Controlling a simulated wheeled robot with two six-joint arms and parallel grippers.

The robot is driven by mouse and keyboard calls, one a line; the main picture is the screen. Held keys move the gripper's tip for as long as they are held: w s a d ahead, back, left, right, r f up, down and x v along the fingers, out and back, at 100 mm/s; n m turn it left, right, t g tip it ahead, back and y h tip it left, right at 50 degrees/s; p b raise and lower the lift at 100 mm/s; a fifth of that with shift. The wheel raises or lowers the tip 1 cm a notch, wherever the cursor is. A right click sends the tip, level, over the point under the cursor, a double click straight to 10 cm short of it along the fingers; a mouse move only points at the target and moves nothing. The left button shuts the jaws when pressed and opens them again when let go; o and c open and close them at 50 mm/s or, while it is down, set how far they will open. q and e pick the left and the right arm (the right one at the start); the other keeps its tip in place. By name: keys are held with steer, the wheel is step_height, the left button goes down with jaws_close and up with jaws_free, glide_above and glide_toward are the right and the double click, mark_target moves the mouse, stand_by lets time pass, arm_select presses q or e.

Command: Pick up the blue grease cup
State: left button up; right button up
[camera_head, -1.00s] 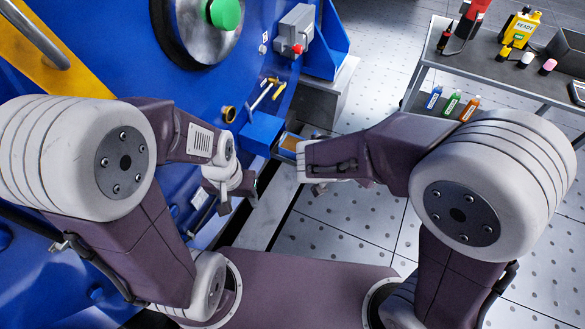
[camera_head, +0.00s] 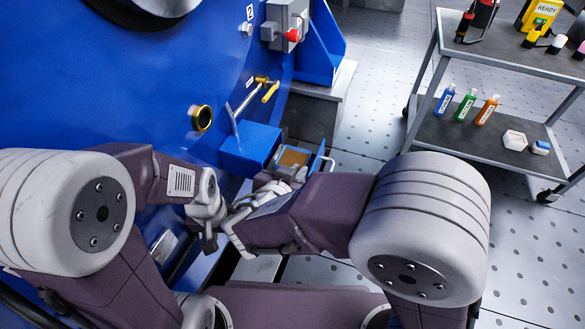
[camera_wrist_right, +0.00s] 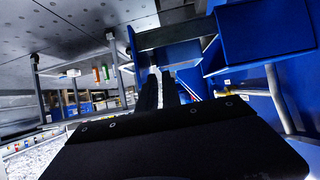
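A small white-and-blue item (camera_head: 540,147), which may be the blue grease cup, sits on the cart's lower shelf at the right of the head view. It is too small to tell for sure. My right gripper (camera_head: 238,222) is far from it, near the blue machine beside my left gripper. In the right wrist view my right gripper (camera_wrist_right: 160,78) shows two dark fingers with a narrow empty gap, pointing toward a blue box. My left gripper (camera_head: 210,232) hangs close to the machine; its fingers are partly hidden and their opening is unclear.
The metal cart (camera_head: 430,125) stands at right. Its lower shelf holds blue (camera_head: 445,100), green (camera_head: 466,106) and orange (camera_head: 487,110) bottles and a white hexagonal piece (camera_head: 515,140). A blue box (camera_head: 250,148) juts from the machine (camera_head: 110,85). Floor between machine and cart is clear.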

mark_target(307, 163)
steer(key=b+x, duration=0.3)
steer(key=x, duration=0.1)
steer(key=shift+w+d+f, duration=0.2)
steer(key=shift+w, duration=0.3)
jaws_close()
steer(key=shift+r, duration=0.1)
stand_by(1.0)
step_height(307, 163, up, 18)
steer(key=p, duration=0.8)
steer(key=shift+p, duration=0.35)
